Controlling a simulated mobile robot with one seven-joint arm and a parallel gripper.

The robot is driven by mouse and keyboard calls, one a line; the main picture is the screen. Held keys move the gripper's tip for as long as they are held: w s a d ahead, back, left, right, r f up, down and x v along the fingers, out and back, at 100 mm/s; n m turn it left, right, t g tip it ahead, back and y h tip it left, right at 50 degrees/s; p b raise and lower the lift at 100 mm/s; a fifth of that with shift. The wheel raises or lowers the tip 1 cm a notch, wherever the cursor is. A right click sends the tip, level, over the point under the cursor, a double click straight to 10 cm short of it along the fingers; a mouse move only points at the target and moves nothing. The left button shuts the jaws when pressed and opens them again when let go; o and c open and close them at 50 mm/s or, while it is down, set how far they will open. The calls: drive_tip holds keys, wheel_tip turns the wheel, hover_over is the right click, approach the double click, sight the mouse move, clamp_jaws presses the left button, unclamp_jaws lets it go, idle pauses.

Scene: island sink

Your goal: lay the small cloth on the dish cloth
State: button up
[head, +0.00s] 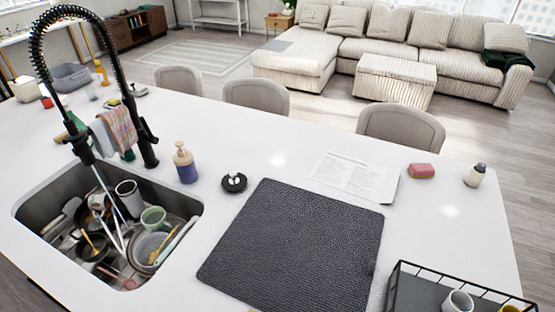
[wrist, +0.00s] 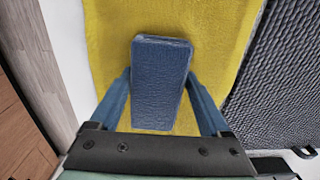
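In the wrist view, a small blue cloth (wrist: 163,75), folded into a thick narrow block, is over a yellow dish cloth (wrist: 108,35). The fingers of my gripper (wrist: 161,78) reach along both sides of the small cloth, and their tips appear to touch its edges. The small cloth looks slightly turned between them. Whether its underside rests on the dish cloth or is just above it cannot be told.
A dark textured mat (head: 297,248) lies right of the dish cloth, also in the wrist view (wrist: 285,85). A sink full of dishes (head: 190,203), a soap bottle (head: 186,163), a paper sheet (head: 355,177), a pink sponge (head: 422,171) and a wire rack (head: 402,285) surround it.

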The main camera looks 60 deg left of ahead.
drive_tip(key=shift+o, duration=0.2)
drive_tip(key=shift+s+d+f, duration=0.3)
drive_tip(key=shift+d+f, duration=0.05)
drive_tip(key=shift+r, duration=0.15)
wheel_tip(320, 180, up, 13)
drive_tip(key=shift+w+a+r, duration=0.15)
drive_tip(key=shift+w+a, duration=0.05)
